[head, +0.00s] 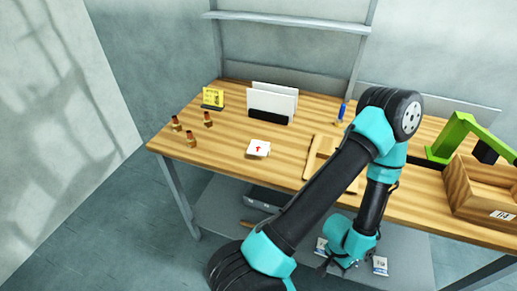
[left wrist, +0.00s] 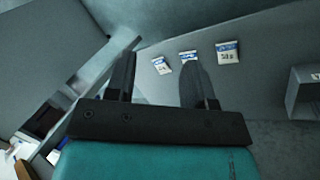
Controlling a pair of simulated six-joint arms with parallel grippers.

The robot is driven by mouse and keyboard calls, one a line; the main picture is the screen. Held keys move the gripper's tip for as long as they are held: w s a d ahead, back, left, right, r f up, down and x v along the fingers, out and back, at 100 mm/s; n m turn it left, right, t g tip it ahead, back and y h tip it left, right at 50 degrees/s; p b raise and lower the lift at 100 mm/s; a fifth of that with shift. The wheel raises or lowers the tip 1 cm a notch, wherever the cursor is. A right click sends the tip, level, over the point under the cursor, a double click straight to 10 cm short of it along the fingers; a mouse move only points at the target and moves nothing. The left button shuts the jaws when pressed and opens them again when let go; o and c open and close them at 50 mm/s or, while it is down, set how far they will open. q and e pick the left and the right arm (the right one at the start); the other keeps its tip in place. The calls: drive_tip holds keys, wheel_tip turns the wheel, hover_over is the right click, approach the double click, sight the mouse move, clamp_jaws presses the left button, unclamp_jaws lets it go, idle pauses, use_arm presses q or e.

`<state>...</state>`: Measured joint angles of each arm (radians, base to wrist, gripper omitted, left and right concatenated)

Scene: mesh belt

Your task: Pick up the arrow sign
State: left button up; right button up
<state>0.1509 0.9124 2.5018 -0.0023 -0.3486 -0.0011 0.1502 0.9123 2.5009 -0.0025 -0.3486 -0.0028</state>
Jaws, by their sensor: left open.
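A small white block or card (head: 258,148) with a red arrow-like mark lies near the table's front edge, left of my arm in the head view. A small yellow sign (head: 213,97) with dark marks stands at the back left; its marks are too small to read. I cannot tell for sure which is the arrow sign. My left gripper (head: 338,266) hangs low in front of the table, below its top and far from both. In the left wrist view its two dark fingers (left wrist: 157,68) are apart with nothing between them. My right gripper is in neither view.
Several brown pieces (head: 191,139) stand at the table's left. A white file holder (head: 270,103) stands behind. A wooden box (head: 482,186) and a green jointed object (head: 458,134) are at right. Several small packets (left wrist: 228,53) lie on the lower shelf (head: 412,258).

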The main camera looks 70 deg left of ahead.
use_arm(q)
drive_tip(key=shift+o, duration=0.4)
drive_tip(key=o, duration=0.9)
